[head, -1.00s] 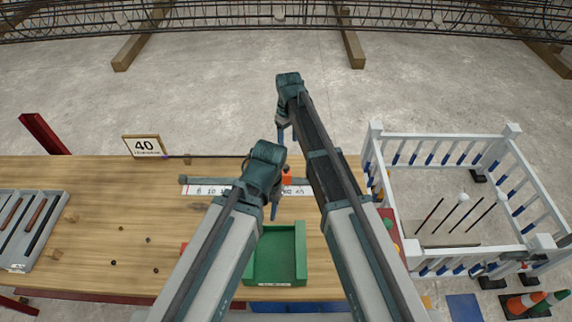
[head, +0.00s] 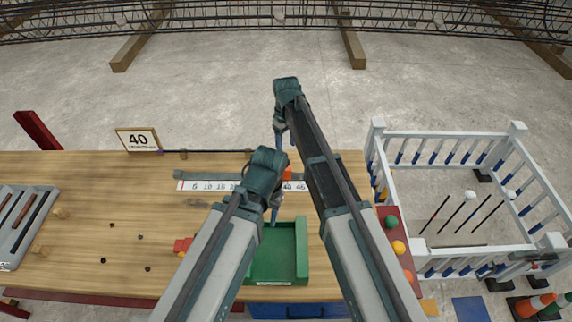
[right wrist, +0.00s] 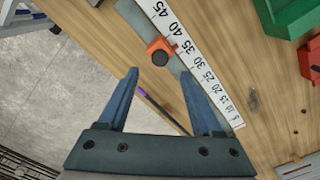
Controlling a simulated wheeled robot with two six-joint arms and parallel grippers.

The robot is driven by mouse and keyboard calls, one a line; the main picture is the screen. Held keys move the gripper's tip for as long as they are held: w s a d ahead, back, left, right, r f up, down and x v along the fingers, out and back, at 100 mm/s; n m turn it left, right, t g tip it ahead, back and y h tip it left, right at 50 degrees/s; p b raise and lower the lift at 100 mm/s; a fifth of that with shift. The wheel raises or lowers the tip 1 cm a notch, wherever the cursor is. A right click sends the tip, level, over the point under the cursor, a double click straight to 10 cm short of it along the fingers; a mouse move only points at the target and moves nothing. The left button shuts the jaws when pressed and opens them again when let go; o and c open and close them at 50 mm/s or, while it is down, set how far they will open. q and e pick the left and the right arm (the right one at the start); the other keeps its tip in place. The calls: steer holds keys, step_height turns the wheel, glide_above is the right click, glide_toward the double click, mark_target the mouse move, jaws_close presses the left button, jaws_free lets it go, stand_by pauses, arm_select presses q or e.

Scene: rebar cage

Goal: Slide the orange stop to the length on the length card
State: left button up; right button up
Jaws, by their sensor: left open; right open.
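The orange stop (head: 288,174) sits on the grey rail of the ruler, on the table's far side. In the right wrist view the stop (right wrist: 160,47) has a dark knob and lies beside the white scale (right wrist: 187,48), between about 35 and 40. The length card (head: 138,139) reads 40 and stands at the table's back left. My right gripper (head: 278,140) is open and empty; in its wrist view its fingertips (right wrist: 159,74) are just short of the stop, one to each side. My left gripper (head: 274,208) is open, near the green tray, and hides part of the scale.
A green tray (head: 304,250) stands in front of the ruler. A thin dark rod (head: 215,151) lies behind the ruler. A grey rack (head: 22,232) is at the left, and a white railing (head: 448,136) stands right of the table. Small dark bits lie on the bare table at left.

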mark_target(286, 168)
step_height(286, 168, down, 7)
steer(key=b, duration=0.6)
steer(key=shift+f, duration=0.1)
jaws_close()
stand_by(1.1)
